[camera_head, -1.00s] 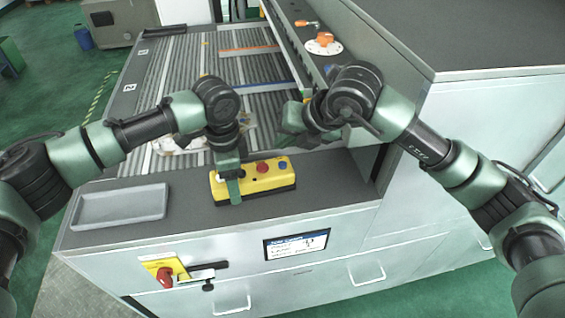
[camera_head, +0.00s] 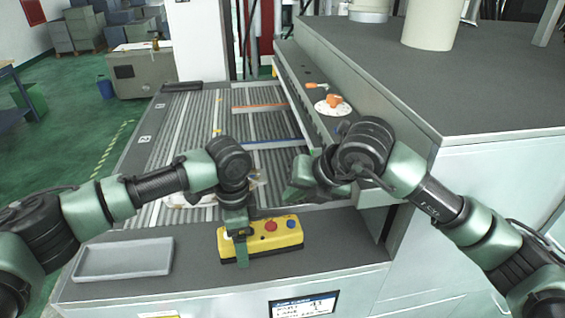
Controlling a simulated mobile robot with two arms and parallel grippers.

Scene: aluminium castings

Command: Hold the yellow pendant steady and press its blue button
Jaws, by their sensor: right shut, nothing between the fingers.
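The yellow pendant (camera_head: 260,239) lies on the dark ledge at the front of the machine. A red button (camera_head: 270,226) and a blue button (camera_head: 291,224) show on its top; the blue one is toward its right end. My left gripper (camera_head: 240,248) points down at the pendant's left end, with a green finger against its front face. Its other finger is hidden, so its grip is unclear. My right gripper (camera_head: 300,184) is shut and empty, above and behind the pendant's right end, apart from the blue button.
An empty grey tray (camera_head: 124,259) sits left of the pendant on the ledge. Behind is a slatted conveyor bed (camera_head: 190,118). A raised housing with an orange knob (camera_head: 334,101) stands to the right. A screen (camera_head: 303,306) is on the front panel below.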

